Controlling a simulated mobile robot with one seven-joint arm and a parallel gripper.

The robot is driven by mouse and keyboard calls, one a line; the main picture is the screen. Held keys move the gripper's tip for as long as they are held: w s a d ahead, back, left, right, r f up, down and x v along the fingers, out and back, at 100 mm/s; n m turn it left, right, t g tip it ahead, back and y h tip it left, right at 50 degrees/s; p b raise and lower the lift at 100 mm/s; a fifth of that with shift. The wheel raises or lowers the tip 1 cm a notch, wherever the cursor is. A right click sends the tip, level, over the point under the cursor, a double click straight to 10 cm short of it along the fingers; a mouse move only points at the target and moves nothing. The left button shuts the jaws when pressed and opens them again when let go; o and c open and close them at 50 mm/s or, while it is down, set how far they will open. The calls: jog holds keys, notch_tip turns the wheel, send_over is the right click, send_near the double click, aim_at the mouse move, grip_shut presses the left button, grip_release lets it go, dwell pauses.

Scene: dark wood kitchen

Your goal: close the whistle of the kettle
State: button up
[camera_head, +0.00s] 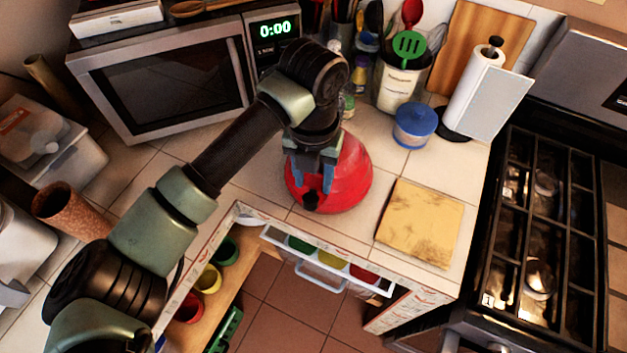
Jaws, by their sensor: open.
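The red kettle (345,178) stands on the tiled counter, in the middle of the view. My gripper (313,180) is over the kettle's near left side, with its blue fingers pointing down and apart. A dark part of the kettle, perhaps the spout with its whistle (311,201), shows just below the fingers. My gripper and wrist hide the kettle's top left, so I cannot tell whether the whistle is open. I cannot tell whether the fingers touch it. My gripper looks empty.
A microwave (170,85) stands behind my arm on the left. A blue-lidded jar (414,125), a utensil crock (398,88) and a paper towel roll (474,88) are behind right. A wooden board (420,222) lies right of the kettle. An open drawer (325,265) is below the counter edge.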

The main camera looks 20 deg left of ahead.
aim_at(312, 200)
jog(key=shift+f, duration=1.65)
